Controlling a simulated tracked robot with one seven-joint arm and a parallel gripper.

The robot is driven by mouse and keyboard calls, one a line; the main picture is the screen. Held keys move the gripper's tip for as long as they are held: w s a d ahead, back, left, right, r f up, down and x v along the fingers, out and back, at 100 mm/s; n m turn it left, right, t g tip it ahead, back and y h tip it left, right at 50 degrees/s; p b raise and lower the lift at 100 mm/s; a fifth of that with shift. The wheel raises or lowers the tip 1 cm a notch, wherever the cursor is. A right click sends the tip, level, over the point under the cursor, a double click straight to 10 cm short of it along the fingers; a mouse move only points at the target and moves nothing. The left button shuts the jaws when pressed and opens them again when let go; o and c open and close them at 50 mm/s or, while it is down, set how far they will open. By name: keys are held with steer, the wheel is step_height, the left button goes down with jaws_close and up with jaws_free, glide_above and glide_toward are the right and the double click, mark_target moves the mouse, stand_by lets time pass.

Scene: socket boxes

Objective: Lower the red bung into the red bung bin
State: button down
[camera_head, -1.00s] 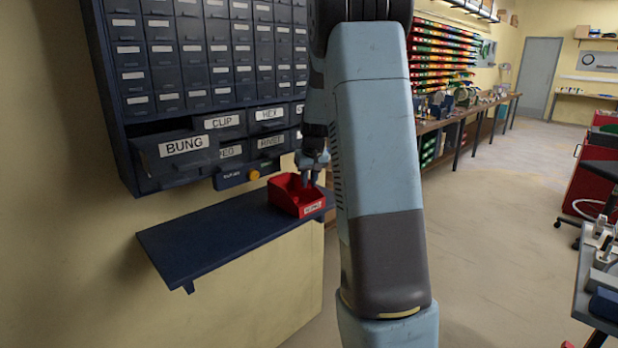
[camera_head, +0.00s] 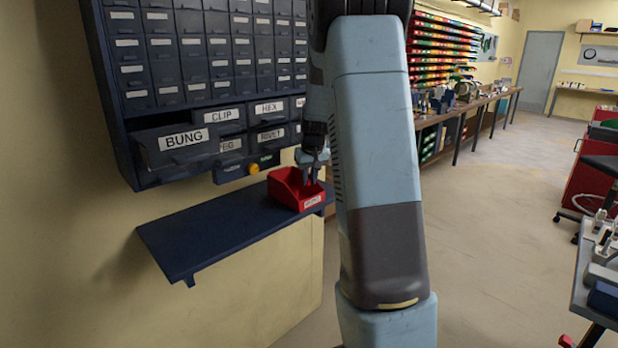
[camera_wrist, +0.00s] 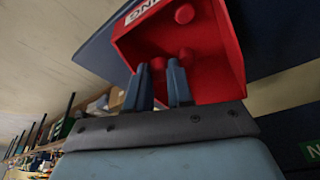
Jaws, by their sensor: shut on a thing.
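The red bung bin (camera_head: 284,193) is an open red box with a white label, standing at the right end of a dark blue shelf. It also fills the upper part of the wrist view (camera_wrist: 222,60). My gripper (camera_head: 311,181) points down into the bin's opening; the arm hides part of the surroundings. In the wrist view my gripper (camera_wrist: 159,66) is shut on a small red bung (camera_wrist: 158,64), mostly hidden between the fingertips.
The dark blue shelf (camera_head: 205,238) is bare left of the bin. Above it, a drawer labelled BUNG (camera_head: 180,148) juts out from the wall cabinet (camera_head: 125,95). A yellow knob (camera_head: 253,169) sits just above the bin's left side.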

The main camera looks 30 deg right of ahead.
mark_target(309, 189)
steer(key=shift+f, duration=2.35)
stand_by(1.7)
steer(key=c, duration=0.9)
jaws_free()
steer(key=shift+r, duration=0.1)
steer(key=v, duration=1.3)
steer(key=shift+s+r, duration=0.15)
steer(key=shift+r, duration=0.15)
steer(key=s+a+r+t, duration=0.1)
steer(key=s+a+r, duration=0.3)
steer(key=s+a, duration=0.25)
steer(key=s+a+r, duration=0.3)
steer(key=s+a, duration=0.2)
steer(key=s, duration=0.3)
steer(key=shift+n+t+y, duration=0.3)
steer(key=shift+n+t, duration=0.3)
steer(key=shift+n, duration=0.3)
steer(key=s+a, duration=0.2)
steer(key=s, duration=0.3)
steer(key=s+a+f, duration=0.1)
steer(key=s+a, duration=0.2)
steer(key=s, duration=0.3)
steer(key=s+a, duration=0.2)
steer(key=s, duration=0.4)
steer(key=shift+s+a+f, duration=0.2)
steer(key=shift+a, duration=0.05)
